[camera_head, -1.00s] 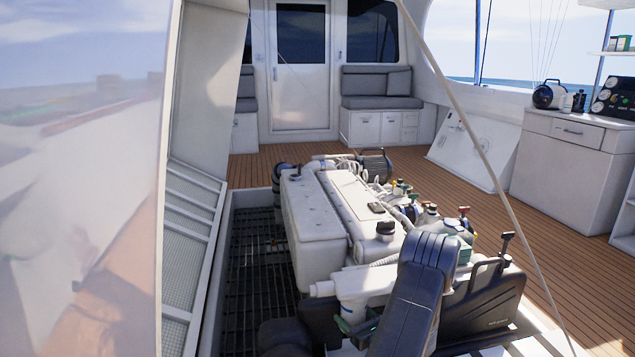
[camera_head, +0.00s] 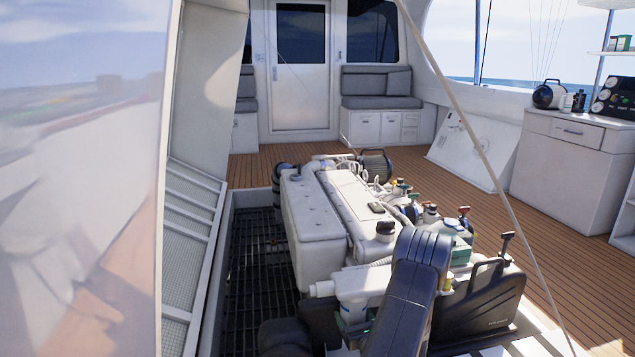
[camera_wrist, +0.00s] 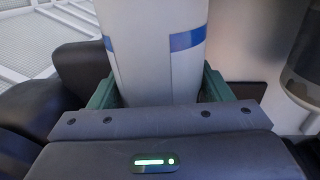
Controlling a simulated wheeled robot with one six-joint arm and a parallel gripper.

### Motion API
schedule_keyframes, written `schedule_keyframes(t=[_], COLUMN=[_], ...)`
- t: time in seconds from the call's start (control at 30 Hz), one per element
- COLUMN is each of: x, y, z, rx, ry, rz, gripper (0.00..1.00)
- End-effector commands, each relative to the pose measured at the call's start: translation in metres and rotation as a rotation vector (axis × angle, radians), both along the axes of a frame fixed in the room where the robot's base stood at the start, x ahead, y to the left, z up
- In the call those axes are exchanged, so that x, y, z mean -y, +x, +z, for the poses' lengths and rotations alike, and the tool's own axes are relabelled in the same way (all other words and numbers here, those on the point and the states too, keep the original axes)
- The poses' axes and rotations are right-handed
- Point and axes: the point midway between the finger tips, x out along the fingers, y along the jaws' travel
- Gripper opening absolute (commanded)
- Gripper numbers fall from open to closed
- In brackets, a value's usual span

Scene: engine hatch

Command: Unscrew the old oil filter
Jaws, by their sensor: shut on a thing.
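The old oil filter is a white cylinder with a blue band. In the wrist view the filter (camera_wrist: 150,65) stands between the green fingers of my gripper (camera_wrist: 160,88), which are shut on its sides. In the head view the white filter (camera_head: 352,309) hangs below the pipe at the near end of the white engine (camera_head: 312,222). My gripper (camera_head: 352,328) shows there as a bit of green low on the filter. My dark arm covers part of this area. The filter's threaded joint is not clear in either view.
A black toolbox (camera_head: 494,302) with an upright handle stands right of my arm. The dark grating (camera_head: 255,270) lies left of the engine, beside the raised hatch (camera_head: 205,90). Wooden deck (camera_head: 560,255) is open to the right. A thin strut crosses diagonally.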

Motion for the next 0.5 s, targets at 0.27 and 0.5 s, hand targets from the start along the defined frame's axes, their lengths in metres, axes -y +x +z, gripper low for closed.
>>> schedule_keyframes(t=[0.27,0.5], x=[-0.0039,-0.0026], y=[-0.0007,-0.0005], z=[-0.0003,0.0], rx=[-0.002,-0.001], ry=[0.005,0.002], rz=[-0.152,-0.233], gripper=[0.37,0.37])
